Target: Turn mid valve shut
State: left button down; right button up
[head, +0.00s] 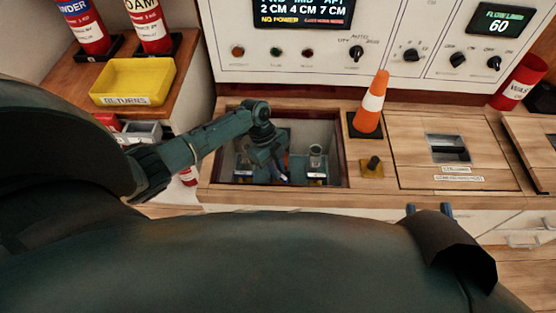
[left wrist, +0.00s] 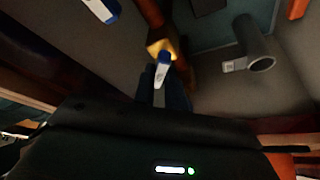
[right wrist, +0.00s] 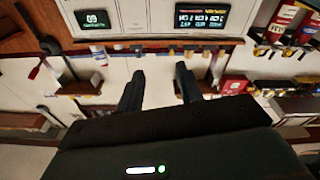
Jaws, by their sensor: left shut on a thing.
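The open bilge-like pit (head: 334,142) in the counter holds pipes and fittings. My left gripper (head: 281,175) is down inside it, partly hidden by my own arm. In the left wrist view my left gripper (left wrist: 164,88) is shut on a valve handle (left wrist: 162,72), blue and white over a yellow fitting (left wrist: 157,47). I cannot tell from a label which valve this is. Another blue and white handle (left wrist: 102,10) shows at the upper left of that view. My right gripper (head: 429,210) is open and empty in front of the counter; its spread fingers also show in the right wrist view (right wrist: 160,73).
A grey cylinder (left wrist: 254,45) stands in the pit beside the held handle. An orange cone (head: 371,103) and a small brass fitting (head: 373,169) stand right of the pit. A yellow tray (head: 133,81) is at the left. The panel screen (head: 303,12) reads NO POWER.

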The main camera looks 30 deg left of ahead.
pick_arm(q)
jog(key=shift+s+r+n+t+p, duration=0.25)
jog(key=shift+n+t+p, duration=0.15)
jog(key=shift+n+p, duration=0.5)
jog(key=shift+n+t+p, duration=0.4)
jog(key=shift+n+p, duration=0.25)
jog(key=shift+n, duration=0.35)
jog(key=n+t+p, duration=0.1)
jog(key=n+p, duration=0.1)
jog(key=shift+s+f+n, duration=0.1)
jog(key=shift+n, duration=0.3)
jog(key=shift+f+n+p, duration=0.1)
jog(key=shift+n+p, duration=0.45)
jog(key=shift+n, duration=0.25)
pick_arm(e)
jog(key=shift+s+d+f+m+g+h, duration=0.1)
jog(key=shift+d+m+g+h, duration=0.3)
jog(key=shift+g+h, duration=0.3)
jog(key=shift+s+d+r+m+g+h, duration=0.1)
jog(key=shift+d+m+g+h, duration=0.2)
jog(key=shift+m+g+h, duration=0.35)
jog(key=shift+s+d+f+m+g+h, duration=0.1)
jog(key=shift+d+m+g+h, duration=0.25)
jog(key=shift+g, duration=0.5)
pick_arm(q)
jog(key=shift+t, duration=0.3)
pick_arm(e)
jog(key=shift+f, duration=0.1)
